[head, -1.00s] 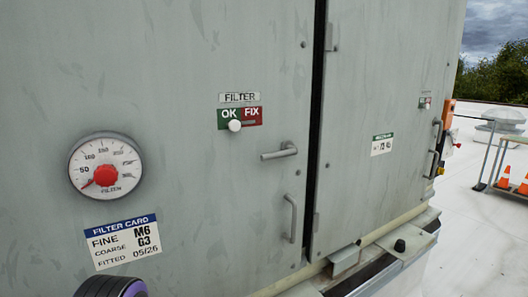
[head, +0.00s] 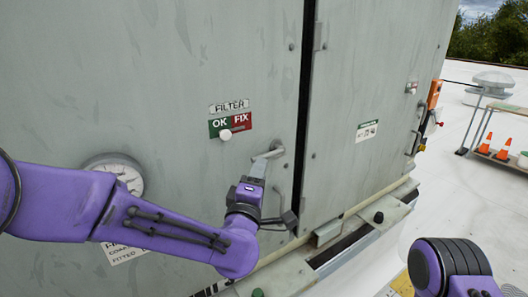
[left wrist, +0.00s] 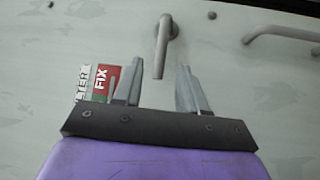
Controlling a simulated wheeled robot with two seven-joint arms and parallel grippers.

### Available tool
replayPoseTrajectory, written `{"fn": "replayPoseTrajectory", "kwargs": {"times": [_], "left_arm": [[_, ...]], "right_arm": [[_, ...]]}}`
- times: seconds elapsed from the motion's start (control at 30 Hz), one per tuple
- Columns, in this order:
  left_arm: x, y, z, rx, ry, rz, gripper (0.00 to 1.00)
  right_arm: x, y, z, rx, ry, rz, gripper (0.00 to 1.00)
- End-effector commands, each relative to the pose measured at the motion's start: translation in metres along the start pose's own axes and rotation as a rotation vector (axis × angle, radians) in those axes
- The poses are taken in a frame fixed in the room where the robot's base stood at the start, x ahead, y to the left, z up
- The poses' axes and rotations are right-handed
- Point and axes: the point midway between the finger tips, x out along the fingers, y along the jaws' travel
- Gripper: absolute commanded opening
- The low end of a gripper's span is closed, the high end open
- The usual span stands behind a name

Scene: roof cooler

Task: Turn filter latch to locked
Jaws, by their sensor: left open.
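The filter latch (head: 272,150) is a grey lever on the cabinet's filter door, below and right of the FILTER label. Its pivot is at the right and its arm points left. My left gripper (head: 260,168) is at the lever, fingers towards the door. In the left wrist view the latch (left wrist: 162,38) hangs in line with the gap between the open fingers (left wrist: 160,68), its free end near the fingertips. Nothing is gripped; whether a finger touches the lever I cannot tell. My right gripper is out of view.
A fixed door handle (left wrist: 285,34) is close by. My left arm partly covers the round gauge (head: 120,168) and the filter card. Orange cones (head: 504,148) stand far right.

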Motion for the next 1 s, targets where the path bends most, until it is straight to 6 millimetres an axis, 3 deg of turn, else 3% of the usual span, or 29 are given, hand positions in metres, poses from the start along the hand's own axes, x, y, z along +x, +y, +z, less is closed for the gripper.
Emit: {"fn": "replayPoseTrajectory", "kwargs": {"times": [0.1, 0.3, 0.6, 0.63, 0.73, 0.77, 1.0], "left_arm": [[0.029, 0.005, -0.001, 0.002, 0.000, -0.002, 0.41], [0.057, 0.001, -0.001, 0.003, 0.000, -0.003, 0.41], [0.062, -0.002, 0.000, 0.004, 0.000, -0.003, 0.41], [0.062, -0.002, 0.000, 0.004, 0.000, -0.002, 0.38], [0.062, -0.001, 0.000, 0.004, 0.000, -0.003, 0.06], [0.062, -0.001, 0.000, 0.004, 0.000, -0.003, 0.00], [0.061, -0.004, 0.000, -0.001, 0.001, 0.002, 0.00]], "right_arm": [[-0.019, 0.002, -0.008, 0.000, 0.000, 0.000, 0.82], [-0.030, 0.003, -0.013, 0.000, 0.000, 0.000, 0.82], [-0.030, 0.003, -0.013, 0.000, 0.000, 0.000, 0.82], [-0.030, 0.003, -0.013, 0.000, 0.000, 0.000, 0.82], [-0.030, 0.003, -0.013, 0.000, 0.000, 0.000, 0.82], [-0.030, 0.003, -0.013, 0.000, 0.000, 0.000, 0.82], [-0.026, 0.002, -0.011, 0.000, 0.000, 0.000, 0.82]]}}
